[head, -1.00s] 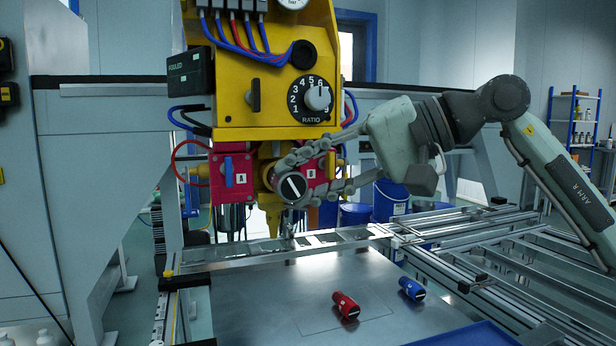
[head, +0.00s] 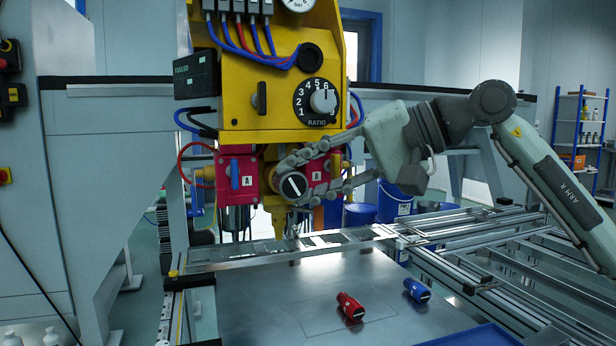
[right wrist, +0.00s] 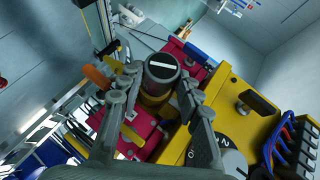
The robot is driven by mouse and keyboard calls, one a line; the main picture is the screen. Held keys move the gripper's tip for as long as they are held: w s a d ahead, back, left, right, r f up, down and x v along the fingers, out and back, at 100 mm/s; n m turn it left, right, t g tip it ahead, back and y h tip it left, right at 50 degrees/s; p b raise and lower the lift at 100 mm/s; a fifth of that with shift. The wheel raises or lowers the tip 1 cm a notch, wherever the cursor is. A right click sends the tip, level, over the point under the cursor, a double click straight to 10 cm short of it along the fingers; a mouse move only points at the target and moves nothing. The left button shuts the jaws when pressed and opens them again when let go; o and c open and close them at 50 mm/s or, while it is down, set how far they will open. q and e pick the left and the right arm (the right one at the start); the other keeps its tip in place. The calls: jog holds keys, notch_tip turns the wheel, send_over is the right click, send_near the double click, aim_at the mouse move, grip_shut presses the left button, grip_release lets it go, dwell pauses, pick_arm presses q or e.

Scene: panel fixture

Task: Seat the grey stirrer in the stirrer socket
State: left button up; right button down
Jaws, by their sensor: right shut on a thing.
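In the right wrist view the stirrer (right wrist: 161,69) sits between the fingertips, in front of a yellow fitting (right wrist: 153,99). This fitting, probably the stirrer socket, lies between red blocks A (head: 238,172) and B (head: 319,171). The stirrer hides its mouth, so I cannot tell whether they touch. My left gripper is not in view.
The yellow machine head (head: 285,105) with a ratio dial (head: 323,101) hangs just above my right fingers. A red piece (head: 350,306) and a blue piece (head: 417,290) lie on the metal plate (head: 260,300) below. Metal rails (head: 500,255) run at right.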

jog(key=shift+w+a, duration=0.2)
jog(key=shift+w, duration=0.35)
jog(key=c, duration=1)
grip_release()
